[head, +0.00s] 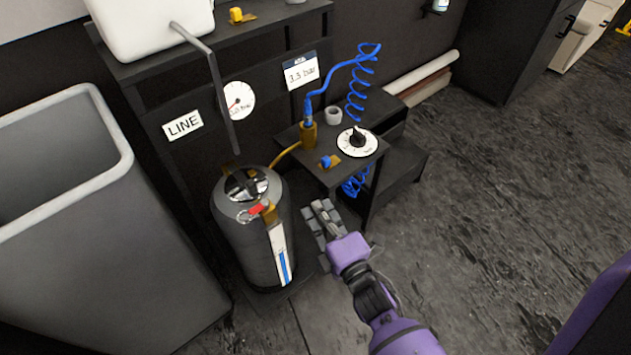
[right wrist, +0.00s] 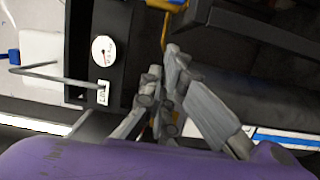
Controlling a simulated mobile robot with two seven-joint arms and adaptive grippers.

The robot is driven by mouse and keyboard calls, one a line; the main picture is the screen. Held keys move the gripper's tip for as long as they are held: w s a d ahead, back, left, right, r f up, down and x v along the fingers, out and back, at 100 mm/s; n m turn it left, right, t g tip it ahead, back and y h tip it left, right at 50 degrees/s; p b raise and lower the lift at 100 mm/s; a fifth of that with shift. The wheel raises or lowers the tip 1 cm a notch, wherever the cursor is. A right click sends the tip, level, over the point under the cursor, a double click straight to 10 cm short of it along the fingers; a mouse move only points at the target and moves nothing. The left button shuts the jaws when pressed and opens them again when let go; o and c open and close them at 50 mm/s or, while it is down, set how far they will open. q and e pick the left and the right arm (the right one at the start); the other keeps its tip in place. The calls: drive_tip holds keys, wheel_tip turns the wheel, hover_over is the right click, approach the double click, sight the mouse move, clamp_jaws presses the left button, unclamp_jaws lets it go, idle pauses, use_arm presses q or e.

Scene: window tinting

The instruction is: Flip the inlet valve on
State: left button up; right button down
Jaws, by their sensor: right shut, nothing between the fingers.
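A small valve with a blue handle on a brass body (head: 328,162) sits on the low black shelf, left of a white dial with a black knob (head: 357,141). A second valve with a red handle (head: 257,210) is on the upper front of the dark pressure tank (head: 243,250). No label shows which of them is the inlet valve. My right gripper (head: 320,212) is shut and empty, right of the tank and below the shelf's front edge, apart from both valves. Its grey fingers also show in the right wrist view (right wrist: 158,90). My left gripper is not in view.
A large grey bin (head: 110,250) stands left of the tank. A brass fitting with a coiled blue hose (head: 363,75) rises from the shelf. A round gauge (head: 237,101) hangs behind the tank. The floor at right is clear.

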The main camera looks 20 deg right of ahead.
sight(325, 174)
drive_tip(key=w, duration=0.3)
drive_tip(key=w+d, duration=0.1)
drive_tip(key=w, duration=0.3)
drive_tip(key=w+d, duration=0.1)
drive_tip(key=w, duration=0.3)
drive_tip(key=shift+w+d, duration=0.1)
drive_tip(key=shift+d, duration=0.3)
drive_tip(key=shift+w+d+b, duration=0.2)
drive_tip(key=shift+w+d, duration=0.1)
drive_tip(key=shift+d, duration=0.6)
drive_tip(key=shift+w+d+b, duration=0.15)
drive_tip(key=shift+w+d, duration=0.15)
drive_tip(key=shift+d, duration=0.55)
